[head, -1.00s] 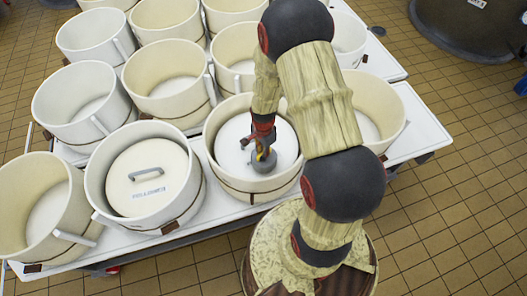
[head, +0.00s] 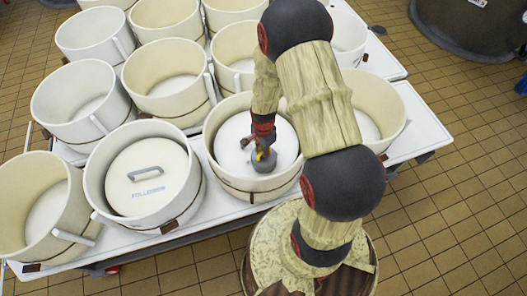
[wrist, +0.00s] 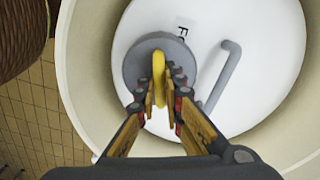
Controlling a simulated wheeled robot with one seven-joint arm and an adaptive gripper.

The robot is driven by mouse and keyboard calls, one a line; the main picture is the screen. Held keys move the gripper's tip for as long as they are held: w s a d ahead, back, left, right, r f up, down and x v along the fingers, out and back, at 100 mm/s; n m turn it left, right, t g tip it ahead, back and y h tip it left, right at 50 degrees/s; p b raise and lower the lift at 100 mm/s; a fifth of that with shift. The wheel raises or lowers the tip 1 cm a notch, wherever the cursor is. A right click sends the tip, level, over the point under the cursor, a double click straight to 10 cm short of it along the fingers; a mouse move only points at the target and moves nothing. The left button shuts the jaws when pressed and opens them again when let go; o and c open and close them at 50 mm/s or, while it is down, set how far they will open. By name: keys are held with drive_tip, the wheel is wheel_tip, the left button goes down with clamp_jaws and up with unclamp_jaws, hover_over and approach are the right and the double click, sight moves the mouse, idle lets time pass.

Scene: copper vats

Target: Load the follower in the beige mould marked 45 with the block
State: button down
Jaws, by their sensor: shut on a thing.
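The block is a grey round weight with a yellow handle. It shows in the wrist view (wrist: 136,66) and the head view (head: 268,167). My gripper (wrist: 160,84) is shut on the yellow handle; it also shows in the head view (head: 262,148). The block is inside a beige mould (head: 237,182), over the white follower (wrist: 258,78), off its centre beside the grey bar handle (wrist: 219,76). I cannot tell whether the block touches the follower. A label starting with F is partly hidden by the block. No number 45 is readable.
A mould (head: 100,178) to the left holds another follower (head: 150,192) with a handle. Several open moulds crowd the white table (head: 215,215) behind and to both sides. A dark vat (head: 470,28) stands at the top right. Tiled floor is free at the right.

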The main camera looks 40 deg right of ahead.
drive_tip(key=shift+f, duration=0.3)
idle(0.4)
drive_tip(key=c, duration=2)
unclamp_jaws()
drive_tip(key=shift+o, duration=0.8)
drive_tip(key=shift+s+f, duration=0.1)
drive_tip(key=shift+r+p, duration=2.35)
drive_tip(key=shift+r, duration=1.25)
